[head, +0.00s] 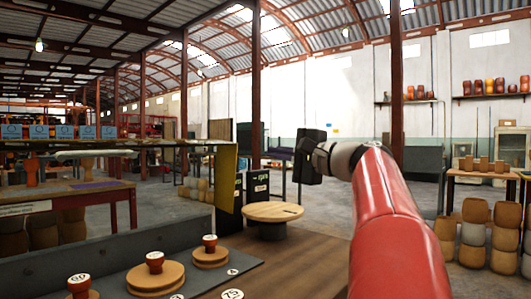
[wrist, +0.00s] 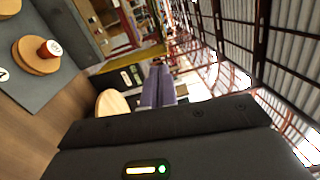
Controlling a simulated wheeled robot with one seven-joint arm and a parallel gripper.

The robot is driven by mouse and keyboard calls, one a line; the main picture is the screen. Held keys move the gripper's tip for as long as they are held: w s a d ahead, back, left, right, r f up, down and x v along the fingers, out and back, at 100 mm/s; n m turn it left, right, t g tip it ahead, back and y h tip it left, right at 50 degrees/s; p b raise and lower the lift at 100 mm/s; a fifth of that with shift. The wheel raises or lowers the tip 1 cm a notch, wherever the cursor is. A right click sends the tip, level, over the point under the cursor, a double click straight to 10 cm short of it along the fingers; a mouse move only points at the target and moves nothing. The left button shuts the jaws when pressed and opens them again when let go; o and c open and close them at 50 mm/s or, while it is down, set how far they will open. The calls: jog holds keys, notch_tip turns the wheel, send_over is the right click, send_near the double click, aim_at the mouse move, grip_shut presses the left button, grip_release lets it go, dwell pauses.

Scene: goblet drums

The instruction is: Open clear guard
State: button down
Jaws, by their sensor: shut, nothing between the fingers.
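My gripper (head: 310,157) is a dark block at the end of my red arm, raised right of the middle in the head view. It is shut and empty, apart from everything on the bench. Its dark body (wrist: 165,140) fills the bottom of the wrist view, and its fingertips cannot be made out. An upright panel with a yellow face (head: 227,175) stands left of my gripper, at the back of the bench. It may be part of the clear guard, but I cannot tell. A yellow strip also shows in the wrist view (wrist: 125,60). No handle is discernible.
Wooden discs with red knobs (head: 155,275) sit on a grey strip of the brown bench (head: 285,270). A table with drum bodies (head: 490,172) is at right. The air around my gripper looks clear.

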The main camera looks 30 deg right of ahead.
jog(key=d+t, duration=0.1)
jog(key=d, duration=0.1)
jog(key=p, duration=0.5)
send_near(236, 144)
jog(key=shift+n, duration=0.3)
jog(key=shift+x, duration=3.45)
jog(key=shift+a+r, duration=0.1)
jog(key=shift+g+h, duration=0.5)
jog(key=shift+g, duration=0.1)
jog(key=w+p, duration=0.1)
jog(key=w+r+p, duration=0.1)
jog(key=w+a+r+p, duration=0.1)
jog(key=p, duration=0.1)
jog(key=shift+w+a, duration=0.1)
jog(key=shift+w, duration=0.3)
jog(key=shift+r, duration=0.1)
jog(key=shift+s, duration=0.1)
